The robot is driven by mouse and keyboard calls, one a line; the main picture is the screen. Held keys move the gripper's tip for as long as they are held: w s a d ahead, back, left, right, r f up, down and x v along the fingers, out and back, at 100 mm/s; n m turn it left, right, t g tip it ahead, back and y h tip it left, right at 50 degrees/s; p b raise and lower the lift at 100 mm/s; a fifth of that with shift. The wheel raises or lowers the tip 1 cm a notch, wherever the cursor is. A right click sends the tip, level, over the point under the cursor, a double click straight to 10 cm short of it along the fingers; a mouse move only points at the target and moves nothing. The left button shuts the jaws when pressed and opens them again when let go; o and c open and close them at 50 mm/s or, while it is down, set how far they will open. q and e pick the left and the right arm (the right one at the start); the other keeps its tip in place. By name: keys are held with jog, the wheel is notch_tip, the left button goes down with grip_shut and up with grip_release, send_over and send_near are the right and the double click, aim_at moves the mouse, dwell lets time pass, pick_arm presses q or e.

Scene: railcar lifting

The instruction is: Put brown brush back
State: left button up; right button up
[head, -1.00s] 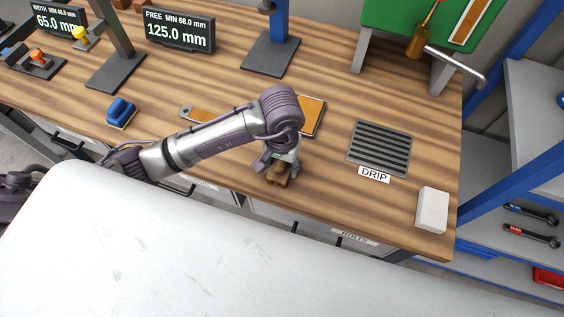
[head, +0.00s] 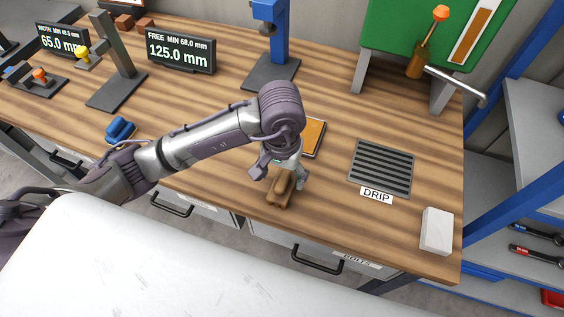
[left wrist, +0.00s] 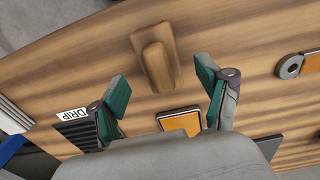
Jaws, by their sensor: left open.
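The brown brush (head: 281,190) lies on the wooden bench near its front edge. In the left wrist view the brush (left wrist: 155,58) shows as a brown block with a raised grip, ahead of the fingertips. My left gripper (head: 280,176) is over the brush in the head view. In the left wrist view the left gripper (left wrist: 162,82) is open, with its green-padded fingers apart and nothing held between them. The brush lies across the gap between the fingers, a little beyond them. My right gripper is not in view.
A drip grate (head: 382,168) and a white block (head: 437,231) stand to the right. An orange-topped plate (head: 313,137) lies behind the gripper, a blue brush (head: 120,130) to the left. A green board (head: 400,25) stands at the back. The bench's front edge (head: 330,246) is close.

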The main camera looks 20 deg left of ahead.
aim_at(282, 181)
pick_arm(q)
notch_tip(282, 181, up, 7)
jog(key=shift+f+b, duration=0.1)
jog(key=shift+b, duration=0.2)
dwell(0.5)
